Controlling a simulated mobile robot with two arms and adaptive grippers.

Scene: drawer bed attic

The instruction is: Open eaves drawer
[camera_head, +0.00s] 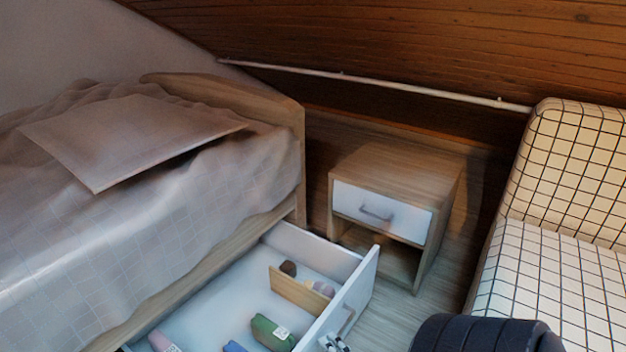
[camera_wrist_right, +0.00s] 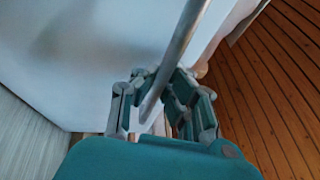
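The white drawer (camera_head: 345,296) under the bed is pulled well out, and its inside shows. In the head view its front panel stands at the right, with a grey handle on its outer face. My right gripper (camera_head: 334,343) is at that handle, near the bottom edge. In the right wrist view the handle bar (camera_wrist_right: 178,55) runs between the fingers of my right gripper (camera_wrist_right: 162,84), which look closed around it. The white front panel (camera_wrist_right: 75,60) lies beyond. My left gripper is not in view.
The drawer holds a wooden divider (camera_head: 297,293), a green rolled item (camera_head: 272,333) and several small items. A nightstand (camera_head: 395,172) with a shut white drawer stands beyond it. The bed (camera_head: 150,215) is at left, a checked seat (camera_head: 560,270) at right. Floor between is narrow.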

